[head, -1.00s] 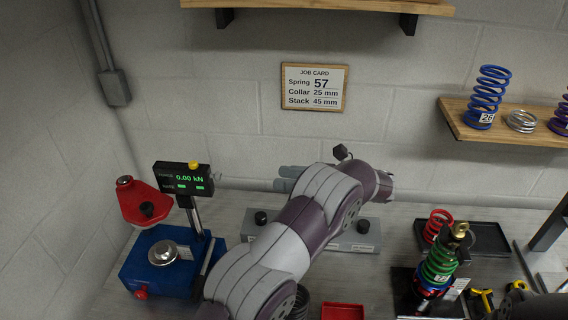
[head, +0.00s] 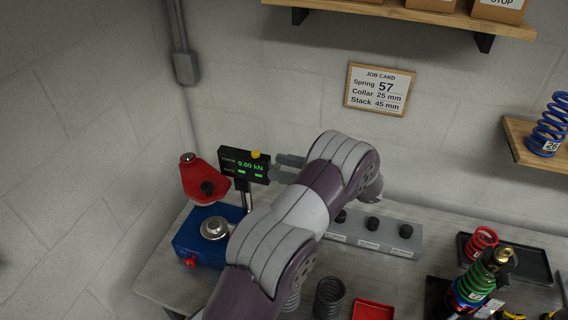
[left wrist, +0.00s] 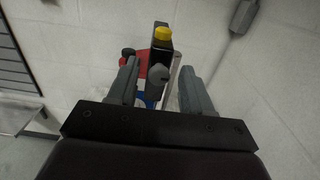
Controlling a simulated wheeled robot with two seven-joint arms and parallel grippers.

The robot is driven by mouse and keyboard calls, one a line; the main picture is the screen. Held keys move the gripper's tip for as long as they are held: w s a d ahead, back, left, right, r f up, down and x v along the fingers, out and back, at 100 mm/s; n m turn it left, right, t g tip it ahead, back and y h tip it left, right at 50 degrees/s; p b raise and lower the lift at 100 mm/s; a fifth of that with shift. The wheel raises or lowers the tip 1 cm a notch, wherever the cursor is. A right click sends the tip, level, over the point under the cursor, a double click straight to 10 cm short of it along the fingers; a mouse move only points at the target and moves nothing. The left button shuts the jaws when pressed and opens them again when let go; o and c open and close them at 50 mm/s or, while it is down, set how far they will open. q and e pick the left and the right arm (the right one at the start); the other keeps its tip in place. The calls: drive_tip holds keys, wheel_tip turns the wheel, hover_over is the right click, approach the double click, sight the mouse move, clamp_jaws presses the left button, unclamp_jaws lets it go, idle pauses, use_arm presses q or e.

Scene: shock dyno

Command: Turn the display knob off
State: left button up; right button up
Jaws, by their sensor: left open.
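The display (head: 243,165) is a black box on a post, lit green with 0.00 kN, with a yellow button (head: 256,154) on top. In the left wrist view the display (left wrist: 161,50) is seen edge-on, with a round grey knob (left wrist: 158,75) on its near side. My left gripper (head: 279,167) is open at the display's right side. In the left wrist view its fingers (left wrist: 158,72) stand either side of the knob in the picture; I cannot tell whether they touch it. In the head view the knob is not clearly visible. My right gripper is not in view.
Beside the display is a blue machine base (head: 200,238) with a red arm (head: 202,183) above. A grey block with black knobs (head: 373,224) lies behind my left arm. A green-sprung shock (head: 473,285), dark tray (head: 535,262) and red tray (head: 373,310) are to the right.

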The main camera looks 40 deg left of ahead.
use_arm(q)
clamp_jaws()
drive_tip(key=shift+m+b, duration=6.8)
drive_tip(key=shift+b, duration=0.5)
drive_tip(key=shift+m, duration=0.3)
